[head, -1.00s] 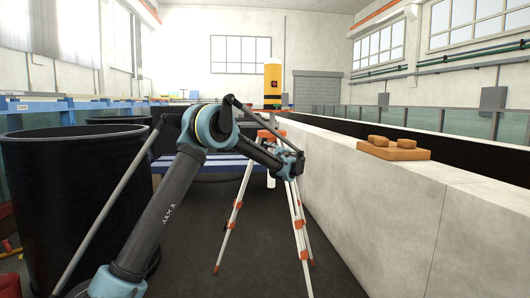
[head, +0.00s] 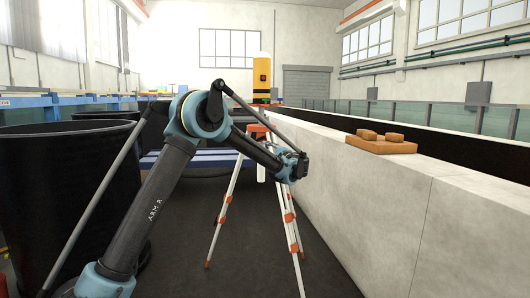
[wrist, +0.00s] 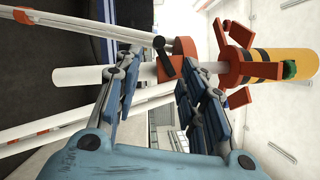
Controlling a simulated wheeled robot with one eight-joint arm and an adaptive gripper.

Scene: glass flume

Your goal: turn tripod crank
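The tripod stands beside the pale wall, with red-and-white legs (head: 226,198), an orange head (head: 257,131) and a yellow instrument (head: 261,76) above it. In the wrist view, the orange head (wrist: 184,47) and white centre column (wrist: 80,77) lie sideways. A black crank handle (wrist: 164,44) sits on the head's near side. My gripper (wrist: 163,76) is open, its blue fingers spread to either side of the crank and column, with nothing visibly gripped. Contact with the crank cannot be told. In the head view my wrist covers part of the tripod, and the fingertips cannot be made out.
Large black barrels (head: 68,205) stand at the left. The pale wall (head: 400,220) runs along the right, with an orange board (head: 381,146) bearing small blocks on top. A blue slatted bench (head: 190,160) is behind the tripod. Dark floor is free between.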

